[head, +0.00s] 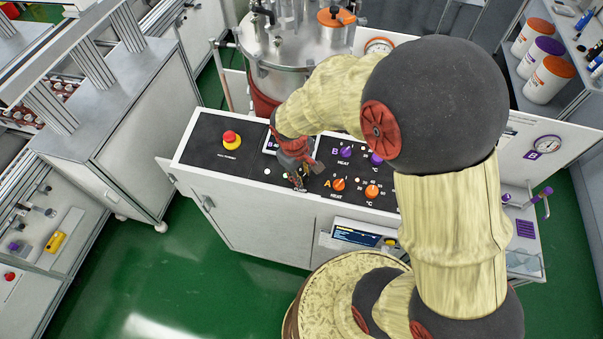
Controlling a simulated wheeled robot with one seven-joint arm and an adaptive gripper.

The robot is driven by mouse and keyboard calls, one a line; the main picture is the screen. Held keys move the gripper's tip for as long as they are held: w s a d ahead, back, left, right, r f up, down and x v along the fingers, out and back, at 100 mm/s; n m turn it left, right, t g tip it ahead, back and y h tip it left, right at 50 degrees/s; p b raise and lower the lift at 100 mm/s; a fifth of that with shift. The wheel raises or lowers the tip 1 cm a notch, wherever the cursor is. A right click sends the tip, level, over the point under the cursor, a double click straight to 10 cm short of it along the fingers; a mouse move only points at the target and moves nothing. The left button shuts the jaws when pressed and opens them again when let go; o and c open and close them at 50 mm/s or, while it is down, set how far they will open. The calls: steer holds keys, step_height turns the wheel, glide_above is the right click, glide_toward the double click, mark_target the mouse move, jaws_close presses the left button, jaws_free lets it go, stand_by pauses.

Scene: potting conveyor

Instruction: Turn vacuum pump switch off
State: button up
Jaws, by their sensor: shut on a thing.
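A black control panel (203,138) tops a white cabinet in the middle of the head view. My gripper (298,183) points down at the panel's front edge, left of the orange heat knob (338,184). Its fingers are shut on a small part at the panel surface, which I take to be the vacuum pump switch. The fingers hide this switch, so its position cannot be read. A small white lamp or button (267,171) sits just left of the fingers.
A red emergency stop button (231,138) is on the panel's left. Purple knobs (345,152) and another orange knob (371,191) lie right of my gripper. A metal vessel (292,75) stands behind the panel. A small screen (356,236) is on the cabinet front.

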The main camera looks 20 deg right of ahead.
steer(key=n+p, duration=0.2)
steer(key=n, duration=0.3)
steer(key=shift+s+a+n+h, duration=0.1)
steer(key=shift+n+h, duration=0.2)
steer(key=shift+n, duration=0.1)
steer(key=n+p, duration=0.2)
steer(key=n, duration=0.3)
steer(key=shift+n+t, duration=0.3)
steer(key=shift+t, duration=0.1)
steer(key=o, duration=1.2)
steer(key=shift+c, duration=0.2)
steer(key=shift+r, duration=0.1)
